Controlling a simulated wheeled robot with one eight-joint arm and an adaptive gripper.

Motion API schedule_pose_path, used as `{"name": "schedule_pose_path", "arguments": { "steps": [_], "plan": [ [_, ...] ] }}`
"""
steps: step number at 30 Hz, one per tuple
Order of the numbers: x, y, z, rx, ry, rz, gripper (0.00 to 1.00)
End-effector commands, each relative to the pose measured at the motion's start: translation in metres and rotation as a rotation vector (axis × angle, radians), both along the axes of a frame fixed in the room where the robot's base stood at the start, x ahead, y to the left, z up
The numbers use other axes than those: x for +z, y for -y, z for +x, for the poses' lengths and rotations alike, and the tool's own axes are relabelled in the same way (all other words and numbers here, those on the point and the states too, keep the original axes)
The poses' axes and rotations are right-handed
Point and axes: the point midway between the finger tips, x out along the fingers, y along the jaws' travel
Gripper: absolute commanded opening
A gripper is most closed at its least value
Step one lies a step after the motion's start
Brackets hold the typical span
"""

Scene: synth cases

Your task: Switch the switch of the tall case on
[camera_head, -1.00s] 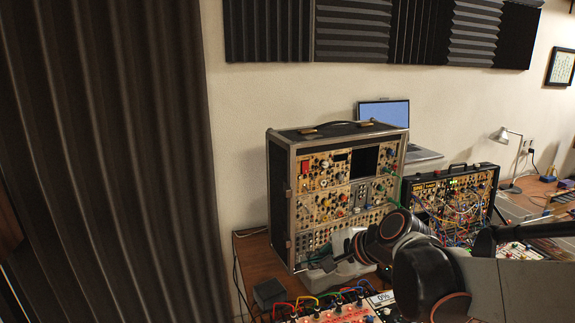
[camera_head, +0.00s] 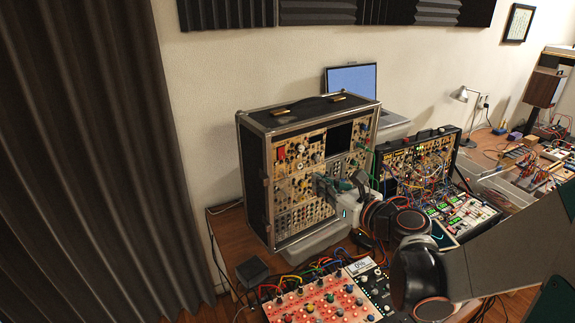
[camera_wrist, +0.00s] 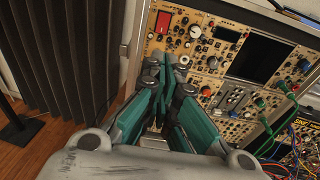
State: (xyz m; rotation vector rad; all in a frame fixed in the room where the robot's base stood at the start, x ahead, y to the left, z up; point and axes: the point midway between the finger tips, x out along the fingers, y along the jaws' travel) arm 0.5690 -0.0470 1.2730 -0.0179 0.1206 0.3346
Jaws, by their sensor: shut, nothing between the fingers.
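The tall case (camera_head: 252,185) is a black, metal-edged synth case with a beige front panel of knobs and jacks, upright on the desk. A red switch (camera_head: 281,153) sits at the panel's upper left; it also shows at the top of the wrist view (camera_wrist: 163,21). My gripper (camera_head: 319,183) is in front of the middle of the panel, to the right of and below the red switch in the head view. In the wrist view its teal fingers (camera_wrist: 160,66) are together and empty, below the switch. Whether the tips touch the panel I cannot tell.
A smaller black synth case (camera_head: 425,160) with many cables stands to the right. A laptop (camera_head: 352,80) is behind. A red-and-white mixer (camera_head: 320,300) and a small dark box (camera_head: 252,270) lie in front. A dark curtain (camera_head: 90,160) hangs at the left.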

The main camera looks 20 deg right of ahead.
Motion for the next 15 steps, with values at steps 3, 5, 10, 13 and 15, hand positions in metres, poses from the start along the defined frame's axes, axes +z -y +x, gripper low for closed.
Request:
{"name": "schedule_pose_path", "arguments": {
  "steps": [3,5,10,13,15],
  "plan": [
    [-0.001,-0.001,0.004,0.001,0.0,-0.001,0.0],
    [-0.001,-0.003,0.008,0.002,0.0,-0.002,0.0],
    [-0.005,-0.013,0.033,0.005,0.0,-0.002,0.0],
    [-0.007,-0.02,0.052,0.005,0.0,-0.001,0.0],
    [-0.009,-0.024,0.065,0.004,0.0,-0.003,0.0]
  ]
}}
